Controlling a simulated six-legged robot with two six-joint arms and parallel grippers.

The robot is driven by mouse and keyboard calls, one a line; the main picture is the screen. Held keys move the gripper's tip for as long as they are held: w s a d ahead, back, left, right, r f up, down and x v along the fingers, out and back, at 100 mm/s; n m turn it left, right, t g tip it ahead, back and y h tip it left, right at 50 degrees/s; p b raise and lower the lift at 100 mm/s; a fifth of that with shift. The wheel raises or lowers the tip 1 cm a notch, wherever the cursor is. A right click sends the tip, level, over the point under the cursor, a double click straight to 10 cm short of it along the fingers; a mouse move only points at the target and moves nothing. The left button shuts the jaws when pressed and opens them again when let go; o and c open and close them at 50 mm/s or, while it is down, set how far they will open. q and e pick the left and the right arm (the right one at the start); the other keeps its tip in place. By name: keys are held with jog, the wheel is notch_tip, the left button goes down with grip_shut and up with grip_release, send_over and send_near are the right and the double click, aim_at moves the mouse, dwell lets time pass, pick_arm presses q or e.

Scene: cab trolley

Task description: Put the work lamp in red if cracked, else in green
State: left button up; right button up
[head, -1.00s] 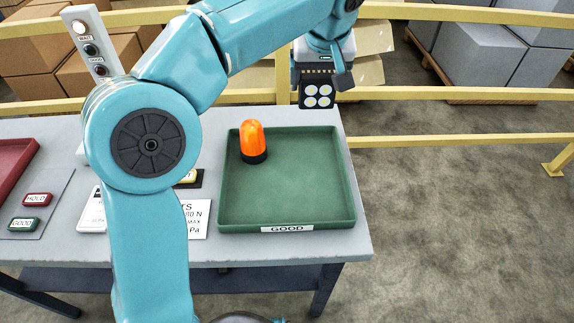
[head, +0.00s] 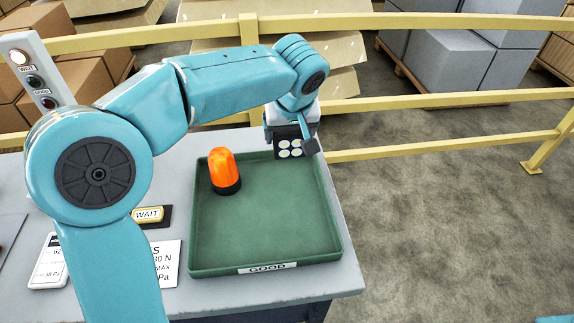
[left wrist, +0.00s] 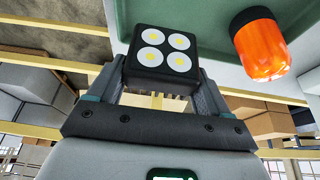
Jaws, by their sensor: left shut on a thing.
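The work lamp (head: 290,149) is a black square block with four round white lenses; it also shows in the left wrist view (left wrist: 160,57). I see no clear crack on the lenses, though they are small here. My left gripper (head: 304,139) is shut on the lamp, with a finger on each side in the left wrist view (left wrist: 155,92). The lamp is at the far right part of the green tray (head: 265,225), labelled GOOD; I cannot tell whether it touches the tray.
An orange beacon (head: 223,171) with a black base stands in the tray's far left part. A WAIT plate (head: 147,215), a white gauge (head: 49,262) and a lit indicator post (head: 33,75) are at left. Yellow rails (head: 440,102) run behind the table.

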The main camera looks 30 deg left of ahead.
aim_at(290, 146)
pick_arm(q)
notch_tip(290, 146, down, 4)
jog(key=shift+f, duration=0.1)
notch_tip(290, 146, down, 4)
jog(key=shift+r+b, duration=0.15)
jog(key=shift+b, duration=0.3)
jog(key=shift+w+f, duration=0.1)
jog(key=shift+f, duration=0.2)
jog(key=shift+r, duration=0.1)
